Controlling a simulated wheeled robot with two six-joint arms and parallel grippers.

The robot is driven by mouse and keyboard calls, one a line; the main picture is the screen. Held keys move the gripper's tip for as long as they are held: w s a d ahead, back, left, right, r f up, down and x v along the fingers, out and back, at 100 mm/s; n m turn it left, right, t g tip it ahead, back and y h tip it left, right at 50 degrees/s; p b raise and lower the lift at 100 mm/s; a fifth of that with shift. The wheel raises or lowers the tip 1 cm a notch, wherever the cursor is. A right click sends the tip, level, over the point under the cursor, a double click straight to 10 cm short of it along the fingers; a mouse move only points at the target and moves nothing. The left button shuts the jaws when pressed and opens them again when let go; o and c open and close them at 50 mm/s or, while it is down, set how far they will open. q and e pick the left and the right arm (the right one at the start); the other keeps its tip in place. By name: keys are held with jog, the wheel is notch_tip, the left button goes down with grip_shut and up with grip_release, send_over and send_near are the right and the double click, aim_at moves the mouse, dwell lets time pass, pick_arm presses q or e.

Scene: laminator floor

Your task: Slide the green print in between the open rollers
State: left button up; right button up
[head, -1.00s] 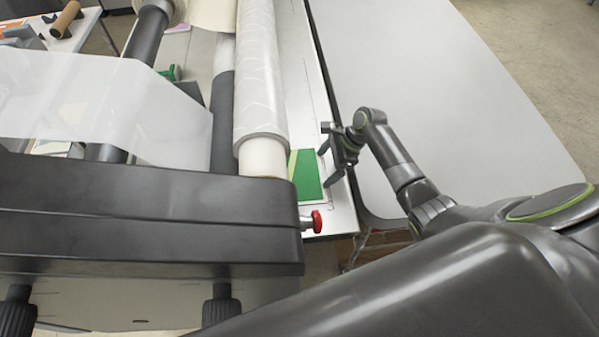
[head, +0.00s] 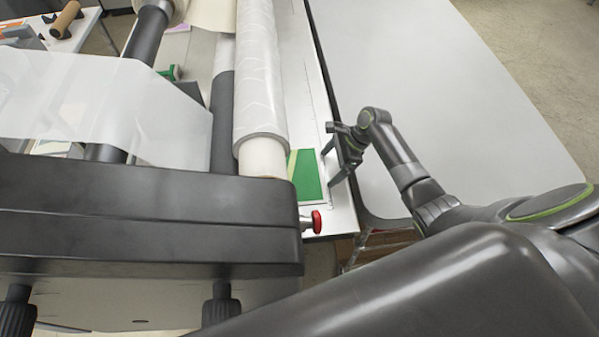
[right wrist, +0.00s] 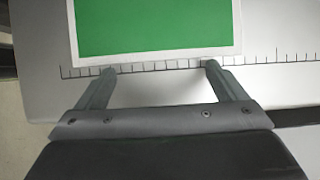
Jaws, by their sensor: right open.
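The green print (head: 308,176) lies flat on the white feed table, just right of the rollers in the head view. The front roller (head: 262,90), wrapped in pale patterned film, hides its left part. In the right wrist view the print (right wrist: 155,27) is green with a white border, its near edge along a ruled scale. My right gripper (head: 331,154) is open and empty at the print's right edge. In the wrist view its fingertips (right wrist: 161,68) are spread at the print's near border, not closed on it. The dark lower roller (head: 222,125) is partly hidden. My left gripper is not in view.
The black machine housing (head: 150,215) fills the lower left, with a red knob (head: 316,221) close to the print. Clear film (head: 100,105) hangs at the left. A pale grey table (head: 460,90) on the right is bare.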

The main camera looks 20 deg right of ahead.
jog(key=shift+r, duration=0.1)
jog(key=shift+a+r+v, duration=0.1)
jog(key=shift+a+v, duration=0.05)
jog(key=shift+v, duration=0.85)
jog(key=shift+a+r+v, duration=0.1)
jog(key=shift+a+v, duration=0.05)
jog(key=shift+v, duration=0.9)
jog(key=shift+a+r+v, duration=0.1)
jog(key=shift+a+v, duration=0.1)
jog(key=shift+v, duration=0.8)
